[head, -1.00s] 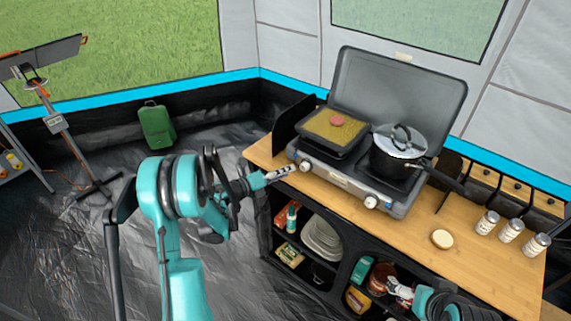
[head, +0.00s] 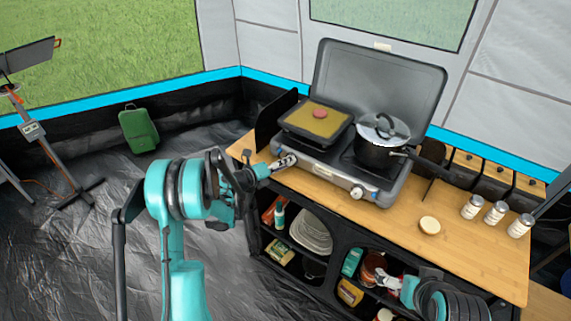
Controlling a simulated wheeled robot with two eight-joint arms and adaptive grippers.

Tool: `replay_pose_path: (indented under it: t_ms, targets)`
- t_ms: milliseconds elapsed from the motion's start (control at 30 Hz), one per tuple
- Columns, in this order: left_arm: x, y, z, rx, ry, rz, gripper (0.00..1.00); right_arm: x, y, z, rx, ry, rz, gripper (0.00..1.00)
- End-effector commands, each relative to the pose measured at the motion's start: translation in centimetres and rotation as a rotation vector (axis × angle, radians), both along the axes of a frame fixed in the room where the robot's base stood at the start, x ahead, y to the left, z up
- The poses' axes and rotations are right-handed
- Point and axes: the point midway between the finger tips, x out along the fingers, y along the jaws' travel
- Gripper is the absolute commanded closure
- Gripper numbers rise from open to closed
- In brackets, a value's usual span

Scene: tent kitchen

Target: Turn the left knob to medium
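A grey two-burner camping stove (head: 331,176) with its lid up stands on the wooden counter. Its right knob (head: 357,192) shows on the front panel. The left knob is hidden behind or beside my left gripper (head: 284,162), whose fingertips are at the left end of the stove front. The fingers look close together, but I cannot tell whether they are shut or touch the knob. My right gripper (head: 392,282) is low in front of the shelves, away from the stove, and its opening is too small to tell.
A square pan (head: 297,130) with yellowish contents sits on the left burner, and a lidded pot (head: 378,155) on the right. Several shakers (head: 496,212) and a round pale item (head: 429,225) are on the counter. Shelves below hold plates (head: 311,232) and jars.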

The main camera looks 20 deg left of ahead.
Motion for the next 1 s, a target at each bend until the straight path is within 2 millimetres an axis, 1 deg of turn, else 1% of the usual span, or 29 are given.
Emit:
replay_pose_path:
  t_ms: [33, 67, 100, 367, 567, 767, 1000]
  targets:
    - [0.0, 0.0, 0.0, 0.000, 0.000, 0.000, 0.89, 0.0, 0.0, 0.0, 0.000, 0.000, 0.000, 0.00]
    - [0.0, 0.0, 0.0, 0.000, 0.000, 0.000, 0.96, 0.0, 0.0, 0.0, 0.000, 0.000, 0.000, 0.00]
    - [0.0, 0.0, 0.0, 0.000, 0.000, 0.000, 1.00, 0.0, 0.0, 0.0, 0.000, 0.000, 0.000, 0.00]
    - [0.0, 0.0, -0.1, -0.014, 0.004, 0.000, 1.00, 0.0, 0.0, -0.2, 0.000, 0.000, 0.000, 0.00]
    - [0.0, 0.1, -0.2, -0.083, 0.030, -0.001, 1.00, 0.0, 0.0, -0.9, 0.000, 0.000, 0.000, 0.00]
    - [0.1, 0.1, -0.4, -0.220, 0.080, 0.000, 1.00, 0.0, 0.0, -2.1, 0.000, 0.000, 0.000, 0.00]
    - [0.1, 0.2, -0.5, -0.433, 0.156, 0.000, 1.00, 0.0, 0.0, -3.8, 0.000, 0.000, 0.000, 0.00]
